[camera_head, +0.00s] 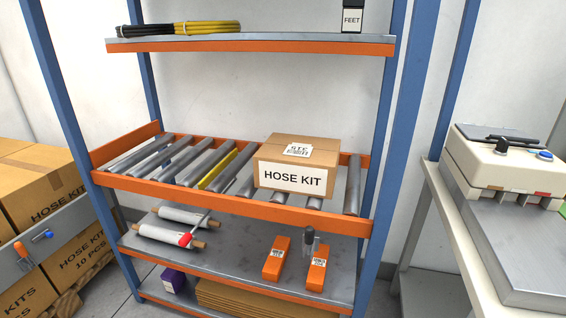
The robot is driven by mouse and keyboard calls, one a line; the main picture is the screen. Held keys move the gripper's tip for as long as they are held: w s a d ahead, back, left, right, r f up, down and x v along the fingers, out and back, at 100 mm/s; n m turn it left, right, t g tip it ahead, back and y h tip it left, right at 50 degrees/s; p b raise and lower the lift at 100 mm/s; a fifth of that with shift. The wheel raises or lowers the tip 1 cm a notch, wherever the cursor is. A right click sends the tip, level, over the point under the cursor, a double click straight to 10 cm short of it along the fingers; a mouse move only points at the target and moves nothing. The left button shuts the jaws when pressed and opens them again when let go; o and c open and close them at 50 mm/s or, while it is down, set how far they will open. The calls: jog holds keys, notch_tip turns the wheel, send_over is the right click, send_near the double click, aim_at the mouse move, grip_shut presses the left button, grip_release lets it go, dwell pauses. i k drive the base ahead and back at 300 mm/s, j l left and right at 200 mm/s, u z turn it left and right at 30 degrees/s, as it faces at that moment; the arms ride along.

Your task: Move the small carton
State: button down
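A small brown carton (300,148) labelled HOSE KIT sits on the roller shelf (150,180) of the blue and orange rack. It stands upright, right of the middle, close to the orange front rail. A printed label lies on its top face. My gripper and arm do not show in this view.
The shelf below (235,258) holds white rolls (170,235) and orange boxes (277,258). Large cartons (40,190) stand left; a bench with a machine (500,160) stands right.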

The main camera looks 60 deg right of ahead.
aim_at(315, 176)
jog(key=l+z, duration=0.25)
jog(key=l, duration=0.35)
jog(key=i+l+z, duration=0.1)
jog(key=l+z, duration=0.15)
jog(key=l, duration=0.3)
jog(key=i+l+z, duration=0.2)
jog(key=l, duration=0.4)
jog(key=k, duration=0.1)
